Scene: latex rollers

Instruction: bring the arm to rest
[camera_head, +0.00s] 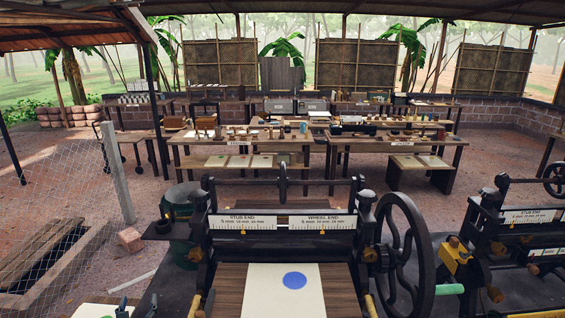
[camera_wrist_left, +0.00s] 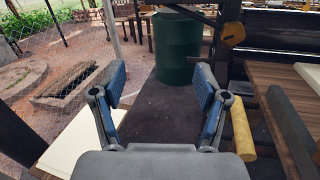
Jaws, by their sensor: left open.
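My left gripper (camera_wrist_left: 161,88) is open and empty in the left wrist view. Its two blue-padded fingers stand wide apart, with a dark surface between and beyond them. In the head view only the dark tips of the left gripper (camera_head: 137,304) show at the bottom left edge, left of the roller machine (camera_head: 283,222). The rest of that arm is out of frame. My right gripper is in neither view.
A white sheet with a blue disc (camera_head: 295,281) lies on the machine's wooden board (camera_head: 230,285). A large handwheel (camera_head: 424,262) is on its right. A green drum (camera_wrist_left: 178,48) stands ahead of the left gripper. A second machine (camera_head: 520,225) stands right.

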